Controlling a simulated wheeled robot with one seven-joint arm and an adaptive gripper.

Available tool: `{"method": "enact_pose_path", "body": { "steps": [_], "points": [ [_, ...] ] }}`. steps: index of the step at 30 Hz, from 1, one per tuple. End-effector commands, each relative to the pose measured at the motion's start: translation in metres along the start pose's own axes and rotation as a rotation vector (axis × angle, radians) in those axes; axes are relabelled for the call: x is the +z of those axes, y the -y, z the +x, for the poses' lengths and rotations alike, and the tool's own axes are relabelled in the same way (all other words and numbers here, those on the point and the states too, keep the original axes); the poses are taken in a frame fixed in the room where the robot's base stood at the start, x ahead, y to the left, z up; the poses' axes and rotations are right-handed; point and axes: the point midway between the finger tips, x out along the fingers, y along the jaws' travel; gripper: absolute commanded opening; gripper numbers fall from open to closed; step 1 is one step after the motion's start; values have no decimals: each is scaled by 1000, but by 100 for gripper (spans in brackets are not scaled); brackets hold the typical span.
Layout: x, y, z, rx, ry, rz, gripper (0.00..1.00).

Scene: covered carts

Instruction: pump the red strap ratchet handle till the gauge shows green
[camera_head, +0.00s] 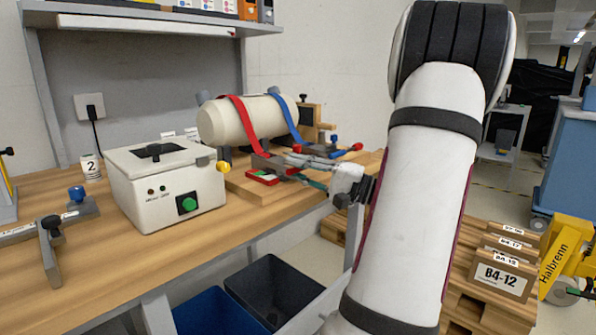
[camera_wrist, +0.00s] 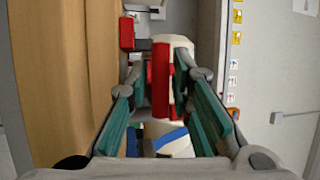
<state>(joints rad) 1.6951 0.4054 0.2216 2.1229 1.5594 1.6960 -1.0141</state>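A cream cylinder (camera_head: 228,122) lies on a wooden board (camera_head: 245,184) on the workbench, with a red strap (camera_head: 247,125) and a blue strap (camera_head: 287,118) over it. A small red-framed plate with a pale and green face (camera_head: 263,177) lies at its front; its reading is too small to tell. My gripper (camera_head: 297,168) is beside the strap hardware at the cylinder's right front. In the wrist view my gripper (camera_wrist: 159,80) is open, its teal-padded fingers apart. A red bar-like part (camera_wrist: 161,85) shows between them; I cannot tell whether it touches either finger.
A white control box (camera_head: 150,198) with a green button stands left of the board. Red and blue knobs (camera_head: 345,147) stick out near my gripper. Dark and blue bins (camera_head: 262,285) sit below the bench. Stacked boxes (camera_head: 500,272) stand at right.

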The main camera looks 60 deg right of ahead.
Motion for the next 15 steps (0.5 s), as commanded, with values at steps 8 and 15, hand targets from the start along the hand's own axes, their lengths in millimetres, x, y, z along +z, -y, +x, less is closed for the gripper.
{"method": "enact_pose_path", "body": {
  "steps": [8,15],
  "points": [
    [0,0,0,0,0,0,5],
    [0,0,0,1,1,0,0]
  ]
}}
